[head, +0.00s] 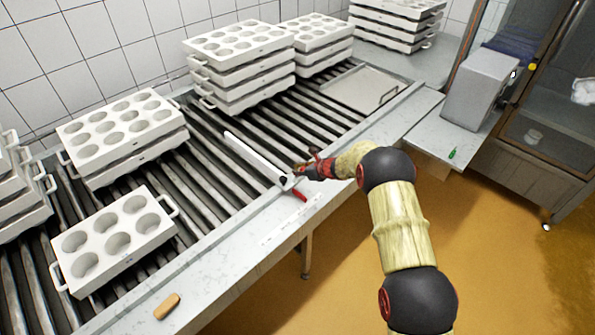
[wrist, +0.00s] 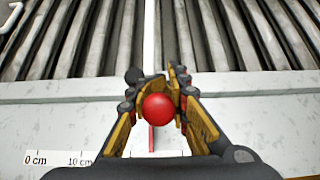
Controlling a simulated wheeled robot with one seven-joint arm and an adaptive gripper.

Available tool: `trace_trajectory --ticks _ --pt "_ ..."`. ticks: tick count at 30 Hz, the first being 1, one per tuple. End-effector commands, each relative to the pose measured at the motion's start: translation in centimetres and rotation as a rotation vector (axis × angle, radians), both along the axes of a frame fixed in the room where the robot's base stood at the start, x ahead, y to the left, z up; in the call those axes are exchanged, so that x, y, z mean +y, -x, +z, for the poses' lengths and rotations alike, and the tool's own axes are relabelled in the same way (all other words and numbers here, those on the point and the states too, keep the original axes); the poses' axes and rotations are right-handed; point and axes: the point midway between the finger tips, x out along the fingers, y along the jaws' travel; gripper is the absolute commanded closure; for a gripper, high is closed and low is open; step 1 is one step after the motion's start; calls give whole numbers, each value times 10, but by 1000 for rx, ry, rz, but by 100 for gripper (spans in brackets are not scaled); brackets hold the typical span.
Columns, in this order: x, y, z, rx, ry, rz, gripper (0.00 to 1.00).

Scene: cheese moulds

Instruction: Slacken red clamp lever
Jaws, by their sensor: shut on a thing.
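The red clamp lever shows in the head view as a short red bar (head: 300,195) at the near end of a white guide bar (head: 255,157), beside a dark pivot. In the wrist view a red ball knob (wrist: 157,107) sits between my fingers, with a narrow red bar (wrist: 152,138) below it. My gripper (head: 303,167) is at the conveyor's front rail, over the guide bar's near end. In the wrist view my gripper (wrist: 156,98) is shut on the red knob. The fingers and knob hide the clamp's pivot there.
The roller conveyor (head: 205,190) carries stacked white moulds (head: 240,77) and a single six-hole mould (head: 118,240). A tan block (head: 167,306) lies on the front rail. A ruler scale (wrist: 60,159) marks the rail. A grey box (head: 480,90) stands on the right side table.

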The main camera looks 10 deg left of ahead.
Motion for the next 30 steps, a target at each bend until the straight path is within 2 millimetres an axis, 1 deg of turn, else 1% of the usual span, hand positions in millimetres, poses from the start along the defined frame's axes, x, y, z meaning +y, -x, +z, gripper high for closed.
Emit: trace_trajectory --ticks 1,5,6,18,26,30 --pt "1 2 -3 4 1 2 100" --pt "1 2 -4 5 2 2 100" --pt "1 2 -4 5 2 2 83" --pt "0 1 -2 2 1 0 60" --pt "0 1 -1 2 1 -1 60" --pt "-4 3 3 1 0 -1 60"
